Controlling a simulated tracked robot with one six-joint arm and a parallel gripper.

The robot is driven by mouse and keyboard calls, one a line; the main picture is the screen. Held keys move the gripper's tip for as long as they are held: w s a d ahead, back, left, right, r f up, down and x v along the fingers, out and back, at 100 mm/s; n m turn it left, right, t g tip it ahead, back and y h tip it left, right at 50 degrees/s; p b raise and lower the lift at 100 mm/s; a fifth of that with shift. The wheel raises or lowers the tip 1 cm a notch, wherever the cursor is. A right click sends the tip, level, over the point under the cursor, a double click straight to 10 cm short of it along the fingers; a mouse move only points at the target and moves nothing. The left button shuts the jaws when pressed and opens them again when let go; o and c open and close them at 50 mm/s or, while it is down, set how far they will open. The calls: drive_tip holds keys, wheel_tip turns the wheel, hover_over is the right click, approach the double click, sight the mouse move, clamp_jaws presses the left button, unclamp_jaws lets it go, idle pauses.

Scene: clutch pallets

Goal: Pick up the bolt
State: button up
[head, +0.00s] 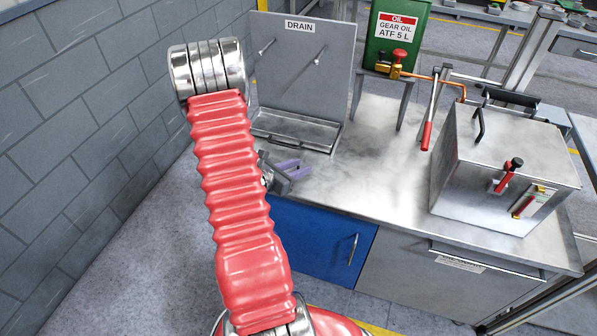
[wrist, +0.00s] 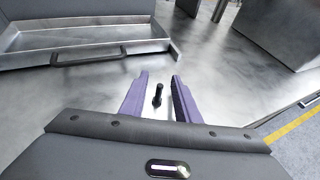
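The bolt (wrist: 158,95) is small and dark and shows in the wrist view between my two purple fingers. It appears to stand upright at the metal bench top, with its head towards the top of the picture. My gripper (wrist: 160,80) is open, with a finger on each side of the bolt and a visible gap to each. In the head view my gripper (head: 291,167) is low over the bench near its front left edge. My arm hides part of that area, and the bolt cannot be made out there.
The drain panel with its tray (head: 297,130) stands behind my gripper; the tray also shows in the wrist view (wrist: 75,40). A metal box (head: 500,160) with red-handled levers stands on the right. A green oil container (head: 393,35) is at the back. The bench middle (head: 375,165) is clear.

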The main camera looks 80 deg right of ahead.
drive_tip(key=shift+c, duration=0.6)
clamp_jaws()
